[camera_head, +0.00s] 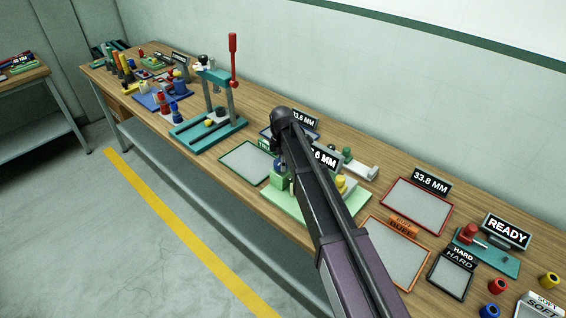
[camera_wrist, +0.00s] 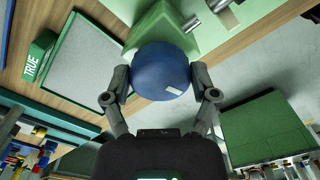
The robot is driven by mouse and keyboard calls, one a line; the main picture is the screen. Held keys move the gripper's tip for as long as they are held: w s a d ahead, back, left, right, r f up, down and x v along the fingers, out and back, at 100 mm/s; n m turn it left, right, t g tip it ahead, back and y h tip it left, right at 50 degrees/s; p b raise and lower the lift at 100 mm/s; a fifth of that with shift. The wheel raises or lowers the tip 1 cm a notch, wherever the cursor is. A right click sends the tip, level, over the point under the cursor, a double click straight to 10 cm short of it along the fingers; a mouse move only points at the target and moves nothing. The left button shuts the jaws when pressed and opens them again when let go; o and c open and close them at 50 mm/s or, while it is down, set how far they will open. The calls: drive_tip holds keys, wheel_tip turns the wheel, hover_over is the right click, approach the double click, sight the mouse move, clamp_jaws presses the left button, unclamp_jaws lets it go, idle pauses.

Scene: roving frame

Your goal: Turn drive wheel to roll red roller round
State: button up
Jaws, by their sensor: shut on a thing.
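A round blue wheel (camera_wrist: 160,80) with a small white mark on its face shows in the wrist view. I take it for the drive wheel. My gripper (camera_wrist: 162,96) is shut on it, one finger on each side. The wheel sits against a green block (camera_wrist: 168,32), with metal cylinders (camera_wrist: 222,8) beside it. In the head view a pale green fixture (camera_head: 285,208) stands on the bench below my arm, with a blue part at its left end. My arm hides much of the fixture. I cannot make out a red roller on it.
A green-framed grey pad (camera_head: 246,163), marked TRUE in the wrist view, lies left of the fixture. A red-framed pad (camera_head: 417,208) and the BUFF pad (camera_head: 396,254) lie to the right. A teal press (camera_head: 208,132) with a tall red lever stands farther left.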

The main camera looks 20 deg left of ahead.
drive_tip(key=m, duration=0.4)
drive_tip(key=shift+s+d+m, duration=0.2)
drive_tip(key=shift+m, duration=0.1)
drive_tip(key=m, duration=0.5)
drive_tip(key=shift+s+f+m, duration=0.1)
drive_tip(key=shift+s+m, duration=0.05)
drive_tip(key=shift+m, duration=0.15)
drive_tip(key=m, duration=0.5)
drive_tip(key=shift+s+a, duration=0.1)
drive_tip(key=m, duration=0.4)
drive_tip(key=shift+a+m, duration=0.1)
drive_tip(key=shift+m, duration=0.2)
drive_tip(key=o, duration=1)
drive_tip(key=shift+s, duration=0.1)
